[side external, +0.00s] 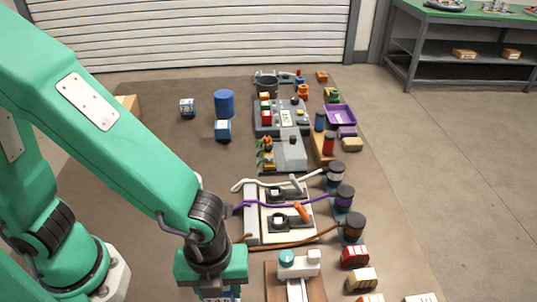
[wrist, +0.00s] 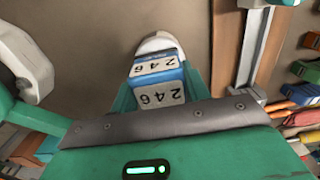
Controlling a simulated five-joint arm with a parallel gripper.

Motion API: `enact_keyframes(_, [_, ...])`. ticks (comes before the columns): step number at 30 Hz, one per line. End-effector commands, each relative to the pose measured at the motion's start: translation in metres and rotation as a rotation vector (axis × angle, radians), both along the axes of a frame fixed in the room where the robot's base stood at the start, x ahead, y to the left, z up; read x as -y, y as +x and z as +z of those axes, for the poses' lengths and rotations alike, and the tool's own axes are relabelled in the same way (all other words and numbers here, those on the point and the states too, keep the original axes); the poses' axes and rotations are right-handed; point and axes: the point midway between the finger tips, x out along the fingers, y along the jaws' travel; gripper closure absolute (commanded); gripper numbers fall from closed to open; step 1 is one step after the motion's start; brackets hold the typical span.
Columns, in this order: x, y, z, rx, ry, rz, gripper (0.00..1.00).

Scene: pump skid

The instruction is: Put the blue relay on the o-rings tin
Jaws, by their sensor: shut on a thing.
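The blue relay, a small blue block with white "246" labels, sits between the green fingers of my gripper (wrist: 158,100) in the wrist view (wrist: 158,68). My gripper is shut on it. A blue cylindrical tin (side external: 224,103) stands upright at the back left of the table, far from my gripper. I cannot read its label, so I cannot tell whether it is the o-rings tin.
A grey machine (side external: 283,120), a white plate with cables (side external: 252,215) and several dark-lidded spools (side external: 351,228) fill the middle and right.

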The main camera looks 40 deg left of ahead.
Motion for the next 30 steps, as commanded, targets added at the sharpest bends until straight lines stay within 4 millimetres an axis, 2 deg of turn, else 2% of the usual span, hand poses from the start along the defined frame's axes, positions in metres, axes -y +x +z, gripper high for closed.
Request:
enact_keyframes(3, [0.0, 0.0, -0.003, -0.001, 0.001, 0.0, 0.8])
enact_keyframes(4, [0.0, 0.0, -0.003, 0.0, 0.0, 0.0, 0.5])
enact_keyframes(7, [0.0, 0.0, -0.003, 0.0, 0.0, 0.0, 0.32])
enact_keyframes(20, [0.0, 0.0, 0.0, 0.001, -0.001, 0.0, 0.32])
enact_keyframes(26, [0.0, 0.0, 0.012, 0.001, -0.001, 0.0, 0.32])
enact_keyframes(30, [0.001, 0.0, 0.027, 0.003, -0.004, 0.0, 0.32])
